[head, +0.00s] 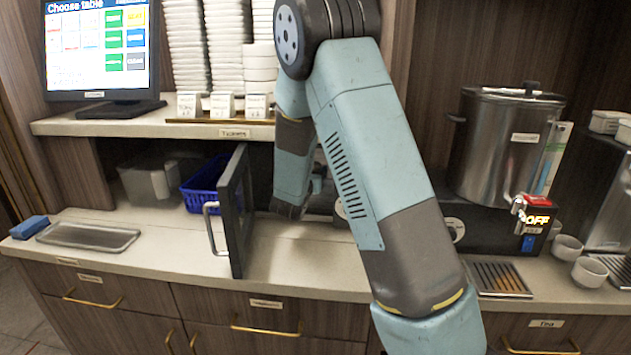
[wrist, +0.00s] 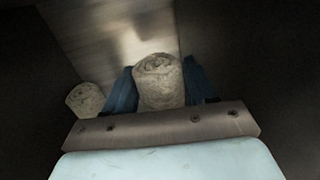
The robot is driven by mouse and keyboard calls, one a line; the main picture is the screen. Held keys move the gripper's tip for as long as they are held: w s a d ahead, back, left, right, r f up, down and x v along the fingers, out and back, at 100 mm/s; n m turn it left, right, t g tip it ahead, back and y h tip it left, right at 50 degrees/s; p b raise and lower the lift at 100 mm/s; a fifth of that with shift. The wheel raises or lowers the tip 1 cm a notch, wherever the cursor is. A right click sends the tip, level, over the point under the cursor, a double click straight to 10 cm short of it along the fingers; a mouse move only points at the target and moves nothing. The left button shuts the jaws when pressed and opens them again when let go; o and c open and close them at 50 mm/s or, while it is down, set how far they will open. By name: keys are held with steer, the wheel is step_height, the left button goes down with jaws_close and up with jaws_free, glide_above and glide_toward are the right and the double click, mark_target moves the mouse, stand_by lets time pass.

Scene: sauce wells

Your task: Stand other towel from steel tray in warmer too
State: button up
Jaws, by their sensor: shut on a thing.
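My gripper (wrist: 160,78) is shut on a rolled, off-white towel (wrist: 160,88), with a blue finger on each side of it. Another rolled towel (wrist: 86,100) stands to the left in the wrist view, apart from the held one. Both are in the dim warmer, in front of a shiny metal surface (wrist: 120,35). I cannot tell whether the held towel touches the floor. In the head view the warmer's dark door (head: 237,220) stands open and my arm reaches in beside it. My gripper and both towels are hidden there. The steel tray (head: 88,236) on the left counter is empty.
A blue block (head: 30,227) lies left of the tray. A blue basket (head: 204,185) and a clear container (head: 148,182) stand left of the door. A steel urn (head: 505,150) and cups (head: 589,271) are at the right. A shelf (head: 190,122) runs above the warmer.

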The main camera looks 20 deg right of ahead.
steer(key=shift+w+d+f, duration=0.1)
steer(key=shift+w+f, duration=0.05)
steer(key=shift+f, duration=1.6)
steer(key=o, duration=1)
steer(key=shift+f, duration=0.1)
steer(key=shift+o, duration=0.2)
steer(key=v, duration=1.2)
